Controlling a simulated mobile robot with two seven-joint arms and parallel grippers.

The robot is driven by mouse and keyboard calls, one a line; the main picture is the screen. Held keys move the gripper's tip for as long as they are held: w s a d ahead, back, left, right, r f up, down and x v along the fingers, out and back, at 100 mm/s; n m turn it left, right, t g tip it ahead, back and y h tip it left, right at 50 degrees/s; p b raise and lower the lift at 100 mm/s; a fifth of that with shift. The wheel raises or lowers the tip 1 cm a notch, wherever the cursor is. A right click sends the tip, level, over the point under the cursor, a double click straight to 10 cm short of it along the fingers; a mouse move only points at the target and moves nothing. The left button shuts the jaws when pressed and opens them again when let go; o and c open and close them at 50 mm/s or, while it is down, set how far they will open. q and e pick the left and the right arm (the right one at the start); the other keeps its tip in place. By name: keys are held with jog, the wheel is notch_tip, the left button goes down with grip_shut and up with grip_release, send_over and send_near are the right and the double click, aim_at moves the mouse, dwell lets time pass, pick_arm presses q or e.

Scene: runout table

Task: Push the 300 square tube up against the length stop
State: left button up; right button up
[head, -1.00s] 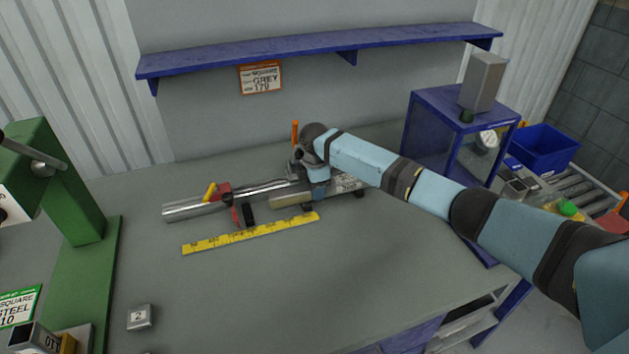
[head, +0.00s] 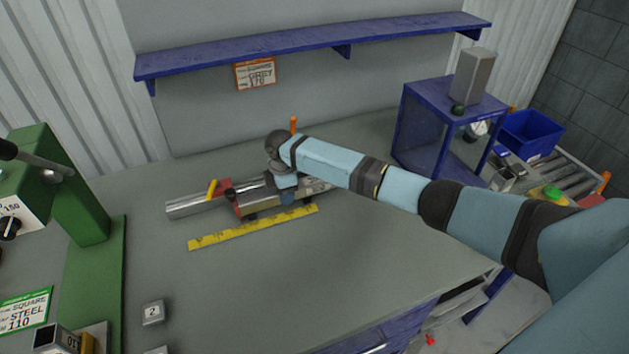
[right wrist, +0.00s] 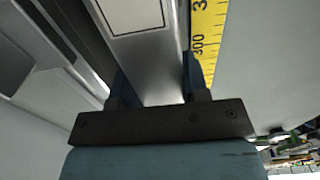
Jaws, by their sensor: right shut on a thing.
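The grey square tube (head: 256,203) lies along the rail behind the yellow rule. My right gripper (head: 286,190) is shut on it; the arm hides part of the tube. In the right wrist view the tube (right wrist: 140,55) runs between the two blue fingers of the gripper (right wrist: 157,88). The length stop (head: 225,188), red with a yellow lever, sits on the silver rail (head: 190,204). The tube's left end is at the stop's red plate; I cannot tell whether they touch. My left gripper is not in view.
The yellow rule (head: 250,228) lies in front of the rail. A green machine (head: 75,200) stands at the left, with a small block marked 2 (head: 152,312) near it. A blue frame stand (head: 425,145) is at the right. The front middle of the table is clear.

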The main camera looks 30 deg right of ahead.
jog(key=shift+w+a+r, duration=0.1)
jog(key=shift+w+a, duration=0.3)
jog(key=shift+a, duration=0.3)
jog(key=o, duration=0.7)
jog(key=shift+w, duration=0.1)
jog(key=o, duration=0.4)
jog(key=shift+d, duration=0.2)
jog(key=shift+o, duration=0.6)
jog(key=shift+d, duration=0.2)
jog(key=shift+d+r, duration=0.15)
jog(key=shift+r, duration=0.25)
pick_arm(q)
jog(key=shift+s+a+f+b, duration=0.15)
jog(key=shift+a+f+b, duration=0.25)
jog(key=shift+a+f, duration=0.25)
pick_arm(e)
notch_tip(320, 180, up, 13)
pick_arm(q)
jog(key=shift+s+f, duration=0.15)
